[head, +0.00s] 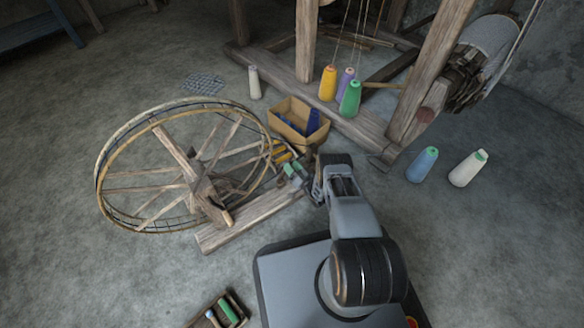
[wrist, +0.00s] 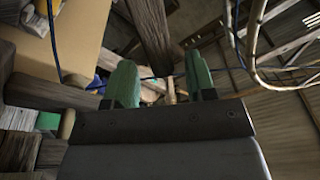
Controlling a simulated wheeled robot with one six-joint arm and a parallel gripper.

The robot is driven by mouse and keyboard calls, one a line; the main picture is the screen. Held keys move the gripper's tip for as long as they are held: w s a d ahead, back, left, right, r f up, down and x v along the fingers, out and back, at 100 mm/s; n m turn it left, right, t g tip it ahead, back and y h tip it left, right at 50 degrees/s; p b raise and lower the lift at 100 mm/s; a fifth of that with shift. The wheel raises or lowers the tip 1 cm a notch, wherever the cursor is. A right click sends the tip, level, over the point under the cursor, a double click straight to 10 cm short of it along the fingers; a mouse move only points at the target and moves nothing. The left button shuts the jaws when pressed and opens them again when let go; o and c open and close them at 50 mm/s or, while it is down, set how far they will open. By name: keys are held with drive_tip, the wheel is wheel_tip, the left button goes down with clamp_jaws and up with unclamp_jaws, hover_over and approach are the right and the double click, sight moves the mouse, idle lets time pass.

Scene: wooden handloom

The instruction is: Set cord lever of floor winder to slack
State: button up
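The floor winder (head: 250,220) stands on the floor at centre left, with a large spoked wheel (head: 160,140) and a low wooden base. My gripper (head: 300,174) is at the right end of the winder, by its spindle parts. In the wrist view my gripper (wrist: 161,85) shows two green fingers, apart, with a gap between them. A dark wooden post (wrist: 150,35) shows beyond the gap, and I cannot tell that anything is gripped. A thin blue cord (wrist: 150,77) runs behind the fingers. I cannot make out the cord lever or its setting for certain.
A cardboard box (head: 298,122) stands just behind my gripper. The wooden loom frame (head: 345,120) rises at the back, with yellow, purple and green cones by it. A small tray (head: 222,312) lies in front.

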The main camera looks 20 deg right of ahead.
drive_tip(key=p+v, duration=0.3)
drive_tip(key=v, duration=1.1)
drive_tip(key=shift+p, duration=0.4)
drive_tip(key=shift+r, duration=0.1)
